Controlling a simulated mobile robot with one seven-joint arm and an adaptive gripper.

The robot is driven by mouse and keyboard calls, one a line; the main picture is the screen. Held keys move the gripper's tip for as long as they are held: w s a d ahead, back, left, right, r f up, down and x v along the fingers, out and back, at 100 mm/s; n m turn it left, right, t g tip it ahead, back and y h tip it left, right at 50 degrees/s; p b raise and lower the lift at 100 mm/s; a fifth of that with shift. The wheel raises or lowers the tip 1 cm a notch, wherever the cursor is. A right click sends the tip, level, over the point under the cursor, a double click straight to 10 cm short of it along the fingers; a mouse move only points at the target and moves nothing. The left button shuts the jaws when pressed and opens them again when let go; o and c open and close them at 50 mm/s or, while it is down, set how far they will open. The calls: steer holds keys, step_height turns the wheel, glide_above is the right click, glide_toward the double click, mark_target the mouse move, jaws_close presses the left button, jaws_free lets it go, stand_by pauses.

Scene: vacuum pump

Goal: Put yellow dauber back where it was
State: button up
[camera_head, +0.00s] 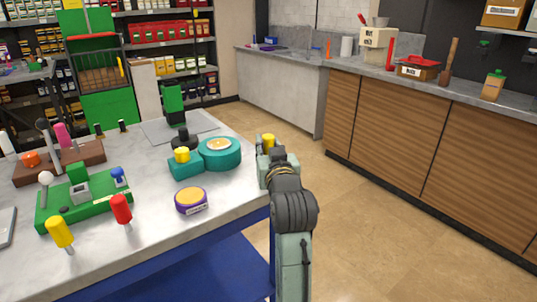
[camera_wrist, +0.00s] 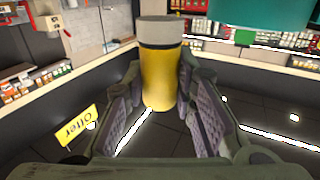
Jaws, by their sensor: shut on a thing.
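My gripper (camera_head: 266,146) is shut on a yellow cylinder with a grey end, which looks like the yellow dauber (camera_wrist: 163,75). In the wrist view it stands upright between the two fingers; in the head view only its yellow part (camera_head: 269,138) shows. My gripper holds it just off the right edge of the metal table (camera_head: 150,240), beside a teal two-part stand (camera_head: 220,154). The stand's smaller left part bears another yellow cylinder (camera_head: 182,155). A yellow-handled tool (camera_head: 60,232) and a red-handled one (camera_head: 121,209) stand at the table's front.
A purple tin with an orange top (camera_head: 190,200) sits in front of the stand. A green block (camera_head: 85,200) with levers and a brown rack (camera_head: 60,165) stand at the left. A wooden counter (camera_head: 400,140) lies at the right. Floor between is clear.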

steer(key=shift+f+p, duration=0.3)
steer(key=shift+f, duration=1.45)
steer(key=shift+f, duration=0.2)
steer(key=o, duration=1.1)
steer(key=shift+c, duration=0.2)
